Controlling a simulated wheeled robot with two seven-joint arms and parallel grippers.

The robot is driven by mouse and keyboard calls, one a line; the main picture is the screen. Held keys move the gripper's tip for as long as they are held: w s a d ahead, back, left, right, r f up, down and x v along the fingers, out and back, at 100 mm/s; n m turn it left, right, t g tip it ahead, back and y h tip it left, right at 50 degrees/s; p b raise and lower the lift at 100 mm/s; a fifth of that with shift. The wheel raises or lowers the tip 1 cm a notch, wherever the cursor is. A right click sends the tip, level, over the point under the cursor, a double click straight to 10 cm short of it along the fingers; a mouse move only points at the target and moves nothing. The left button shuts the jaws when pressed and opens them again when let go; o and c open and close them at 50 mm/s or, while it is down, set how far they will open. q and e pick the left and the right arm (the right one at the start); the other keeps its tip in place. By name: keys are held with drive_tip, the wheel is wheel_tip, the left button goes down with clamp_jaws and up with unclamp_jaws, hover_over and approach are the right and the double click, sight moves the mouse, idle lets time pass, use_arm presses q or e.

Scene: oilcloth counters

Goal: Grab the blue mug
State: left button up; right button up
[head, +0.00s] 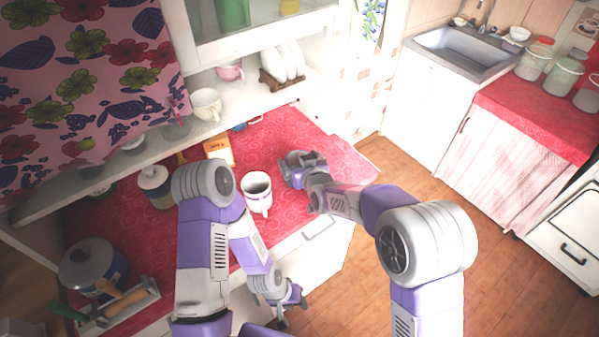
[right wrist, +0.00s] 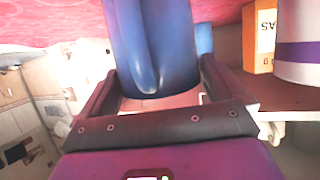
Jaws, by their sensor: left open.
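The blue mug (right wrist: 150,45) fills the middle of the right wrist view, with its handle facing the camera. My right gripper (right wrist: 160,85) has one finger on each side of it, very close to its walls. Whether the fingers press on it is unclear. In the head view my right gripper (head: 308,165) is over the red counter, and the mug (head: 289,173) is largely hidden by it. Whether the mug rests on the counter is unclear. My left gripper (head: 288,303) is open and empty, low by the counter's front edge.
A white mug (head: 257,190) with a dark band stands left of my right gripper. An orange box (head: 218,148) and a lidded canister (head: 155,184) stand farther left. A pot (head: 92,264) and a utensil tray (head: 120,304) are at lower left. A shelf (head: 270,95) runs behind the counter (head: 290,125).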

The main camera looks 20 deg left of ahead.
drive_tip(key=c, duration=0.9)
